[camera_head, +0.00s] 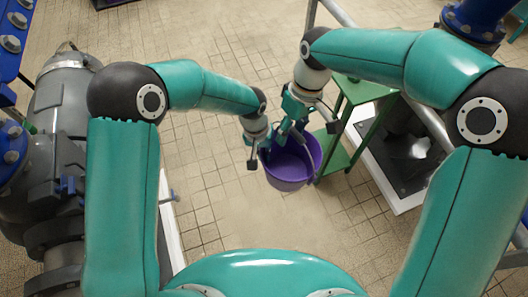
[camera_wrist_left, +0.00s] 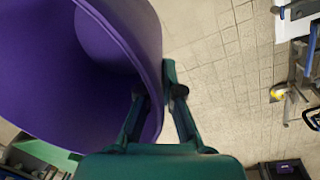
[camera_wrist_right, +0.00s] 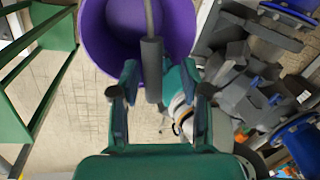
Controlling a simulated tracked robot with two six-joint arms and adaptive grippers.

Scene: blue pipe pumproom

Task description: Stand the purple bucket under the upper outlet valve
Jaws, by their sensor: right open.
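The purple bucket (camera_head: 288,180) is below my two grippers in the head view, beside a green stand. I cannot tell whether it touches the floor. My left gripper (camera_wrist_left: 159,95) straddles the bucket's rim in the left wrist view, one finger inside and one outside, closed in on the wall. My right gripper (camera_wrist_right: 158,92) is open above the bucket (camera_wrist_right: 180,25). A grey bar with a thicker grip (camera_wrist_right: 152,70), which looks like the bucket's handle, lies between its spread fingers. I cannot make out the upper outlet valve for certain.
The green stand (camera_head: 362,90) is just right of the bucket, with a railing and a dark panel in a white frame (camera_head: 400,150) beyond. A grey pump (camera_head: 60,140) and blue flanges (camera_head: 12,150) stand at the left. Tiled floor (camera_head: 225,200) left of the bucket is clear.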

